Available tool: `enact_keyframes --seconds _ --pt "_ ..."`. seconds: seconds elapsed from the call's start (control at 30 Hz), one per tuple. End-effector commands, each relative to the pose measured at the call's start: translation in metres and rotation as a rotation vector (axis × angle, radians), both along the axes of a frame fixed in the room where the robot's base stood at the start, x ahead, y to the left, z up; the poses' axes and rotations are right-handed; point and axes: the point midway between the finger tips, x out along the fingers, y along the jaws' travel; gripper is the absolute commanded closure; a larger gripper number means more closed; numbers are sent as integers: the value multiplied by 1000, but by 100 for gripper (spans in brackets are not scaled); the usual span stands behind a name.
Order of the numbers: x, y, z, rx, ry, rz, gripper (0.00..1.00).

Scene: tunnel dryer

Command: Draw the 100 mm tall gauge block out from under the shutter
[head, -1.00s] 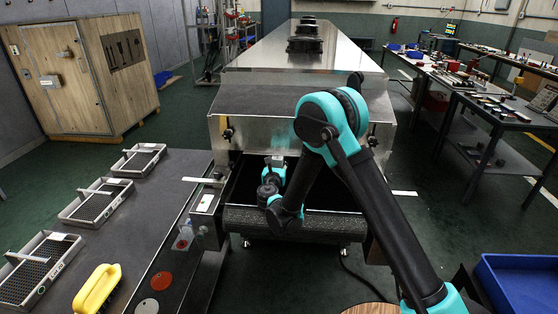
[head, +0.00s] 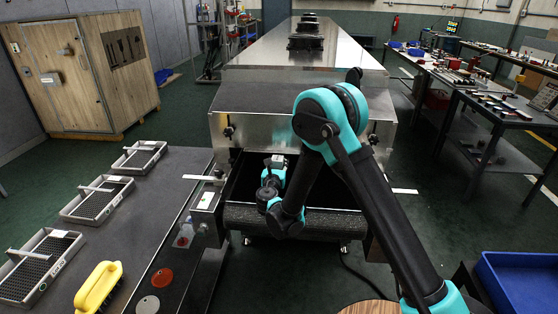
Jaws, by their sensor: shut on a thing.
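The shutter (head: 265,138) is the steel front panel across the dryer mouth, with a dark knob on each side. The dark opening lies below it. My gripper (head: 277,160) is at the opening, near the shutter's lower edge, pointing away from me into the dryer. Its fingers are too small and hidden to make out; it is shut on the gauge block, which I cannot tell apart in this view. My wrist and lower arm hang over the black conveyor belt in front of the opening.
A dark bench (head: 165,230) at left carries several wire-mesh trays (head: 97,200), a yellow-handled brush (head: 98,288) and red and grey discs. A blue crate (head: 520,283) is at lower right. The conveyor belt (head: 330,222) is clear to the right of my wrist.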

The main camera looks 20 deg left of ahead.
Motion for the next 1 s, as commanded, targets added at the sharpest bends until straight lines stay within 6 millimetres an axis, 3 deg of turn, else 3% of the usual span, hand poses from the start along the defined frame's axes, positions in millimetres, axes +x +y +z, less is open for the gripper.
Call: enact_keyframes --seconds 1.0 --pt "-27 -6 0 1 0 1 100"
